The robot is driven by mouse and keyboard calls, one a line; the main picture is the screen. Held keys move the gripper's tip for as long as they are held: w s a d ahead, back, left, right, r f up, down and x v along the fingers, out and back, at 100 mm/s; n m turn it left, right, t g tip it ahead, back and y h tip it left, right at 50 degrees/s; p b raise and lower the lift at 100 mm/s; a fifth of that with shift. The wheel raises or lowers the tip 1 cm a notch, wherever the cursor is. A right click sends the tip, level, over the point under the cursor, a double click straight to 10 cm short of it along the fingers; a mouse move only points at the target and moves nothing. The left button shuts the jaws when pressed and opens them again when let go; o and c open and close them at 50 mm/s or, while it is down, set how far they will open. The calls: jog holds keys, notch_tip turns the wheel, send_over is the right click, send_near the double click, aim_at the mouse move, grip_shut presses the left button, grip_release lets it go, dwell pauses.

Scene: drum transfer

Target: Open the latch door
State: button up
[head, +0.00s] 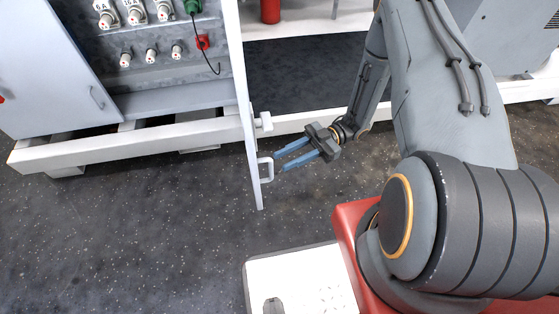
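The latch door (246,110) is a pale panel seen nearly edge-on, standing swung out from the cabinet on the left. A white U-shaped handle (267,168) is on its right face near the lower end. A small white latch piece (264,122) sticks out above the handle. My gripper (281,161) has two blue fingers, spread apart with nothing between them. It points left at the door, just right of the handle. Contact between fingers and handle does not show.
The open cabinet holds several white connectors (151,56), a green plug (193,7) and a red piece (202,42). Another grey door (50,75) stands at left. A white base rail (125,144) runs along the floor. Speckled dark floor (130,230) is clear in front.

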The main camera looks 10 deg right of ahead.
jog(key=shift+v, duration=2.35)
jog(key=shift+a, duration=0.1)
